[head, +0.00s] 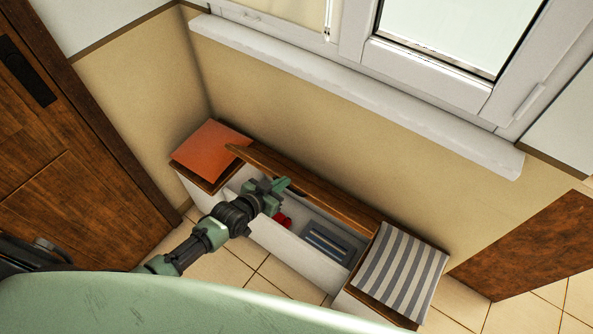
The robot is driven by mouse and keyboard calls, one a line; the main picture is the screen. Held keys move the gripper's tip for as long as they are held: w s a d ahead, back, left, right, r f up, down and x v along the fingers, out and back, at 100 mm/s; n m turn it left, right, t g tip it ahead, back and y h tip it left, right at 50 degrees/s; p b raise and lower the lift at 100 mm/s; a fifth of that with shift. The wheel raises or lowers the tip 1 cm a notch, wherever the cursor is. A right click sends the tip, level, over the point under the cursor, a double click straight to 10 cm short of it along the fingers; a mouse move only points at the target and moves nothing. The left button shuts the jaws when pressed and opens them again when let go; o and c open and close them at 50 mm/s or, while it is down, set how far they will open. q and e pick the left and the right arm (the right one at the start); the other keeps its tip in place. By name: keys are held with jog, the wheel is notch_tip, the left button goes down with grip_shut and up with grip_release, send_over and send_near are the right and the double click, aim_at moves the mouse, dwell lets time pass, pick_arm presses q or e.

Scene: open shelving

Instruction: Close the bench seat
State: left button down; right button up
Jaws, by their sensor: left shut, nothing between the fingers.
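The bench (290,247) stands against the wall under the window, with a white front. Its middle seat lid (322,203), a brown wooden panel, is raised open along the back, so the compartment below shows. Inside lie a red object (282,220) and a blue-grey striped item (327,242). My left gripper (281,184) is over the left part of the open compartment, close to the lid; I cannot tell whether it touches it. Its fingers are shut and empty. My right gripper is not in view.
An orange cushion (211,150) lies on the bench's left end and a striped cushion (402,270) on its right end. A wooden door (60,150) is at the left. The windowsill (350,92) juts out above the bench. Tiled floor is clear in front.

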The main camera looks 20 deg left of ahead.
pick_arm(q)
jog(key=s+a+f+t+b, duration=0.1)
jog(key=s+a+f+b, duration=0.1)
jog(key=s+f+b, duration=0.5)
notch_tip(320, 180, down, 3)
jog(key=shift+s+a+r, duration=0.15)
jog(key=shift+s+a, duration=0.1)
jog(key=shift+a, duration=0.15)
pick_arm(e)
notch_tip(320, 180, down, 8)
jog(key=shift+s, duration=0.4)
